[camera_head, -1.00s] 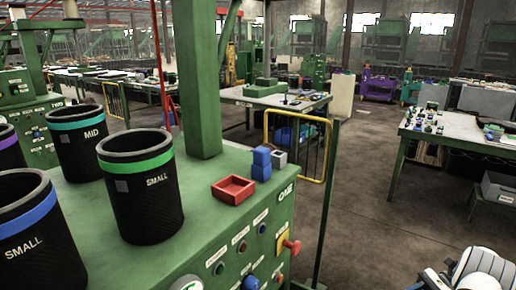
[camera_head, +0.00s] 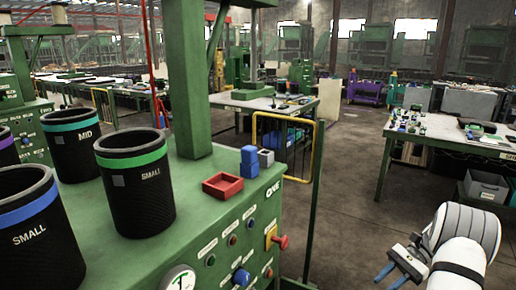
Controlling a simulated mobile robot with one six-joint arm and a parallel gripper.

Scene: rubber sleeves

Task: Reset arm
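My gripper (camera_head: 388,275) is at the lower right of the head view, at the end of my white arm. Its two blue-tipped fingers point left and stand apart with a gap between them. Nothing shows between them. It is out over the floor, to the right of the green machine and apart from it. The rest of my arm runs out of the bottom of the picture.
A table (camera_head: 450,134) is at right. Floor between is open.

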